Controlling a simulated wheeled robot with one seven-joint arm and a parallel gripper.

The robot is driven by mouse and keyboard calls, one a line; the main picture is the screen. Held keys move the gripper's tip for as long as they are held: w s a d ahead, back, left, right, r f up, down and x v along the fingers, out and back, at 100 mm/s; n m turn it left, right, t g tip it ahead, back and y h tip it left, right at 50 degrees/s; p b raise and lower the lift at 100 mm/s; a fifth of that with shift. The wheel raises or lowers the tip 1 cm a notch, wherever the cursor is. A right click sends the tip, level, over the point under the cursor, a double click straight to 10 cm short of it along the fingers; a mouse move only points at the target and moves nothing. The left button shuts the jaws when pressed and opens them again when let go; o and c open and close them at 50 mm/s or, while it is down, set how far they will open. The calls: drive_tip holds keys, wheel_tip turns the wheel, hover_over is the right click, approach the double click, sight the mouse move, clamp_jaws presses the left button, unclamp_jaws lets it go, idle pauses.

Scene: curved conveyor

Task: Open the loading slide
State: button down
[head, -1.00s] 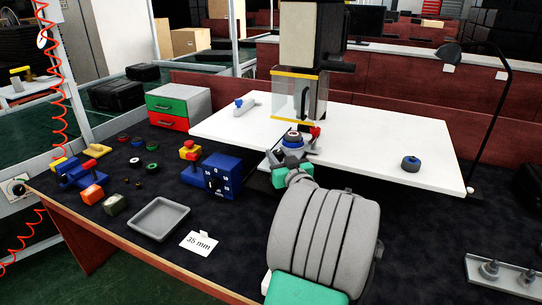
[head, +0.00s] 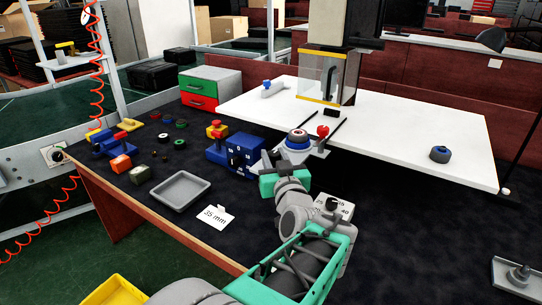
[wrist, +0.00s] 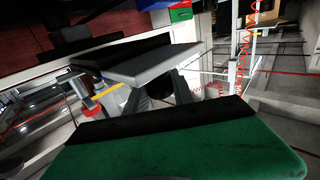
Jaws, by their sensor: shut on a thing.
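The loading slide (head: 319,152) is a grey plate in front of the press, pulled out along dark rails (head: 338,128). It carries a round grey part with a blue ring (head: 297,142), and a red ball knob (head: 322,131) stands at its right. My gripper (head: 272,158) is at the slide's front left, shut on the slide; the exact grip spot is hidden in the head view. In the wrist view a flat grey plate (wrist: 140,66) lies across my gripper's fingers (wrist: 157,88), above the green link.
The press's clear guard (head: 325,80) with yellow edges stands behind the slide on a white table (head: 400,135). A grey tray (head: 180,190) and a 35 mm card (head: 213,217) lie nearer. Dark mat at right is mostly free.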

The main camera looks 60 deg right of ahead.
drive_tip(key=c, duration=1.1)
unclamp_jaws()
drive_tip(key=shift+o, duration=0.2)
drive_tip(key=b+v, duration=0.1)
drive_tip(key=v, duration=0.7)
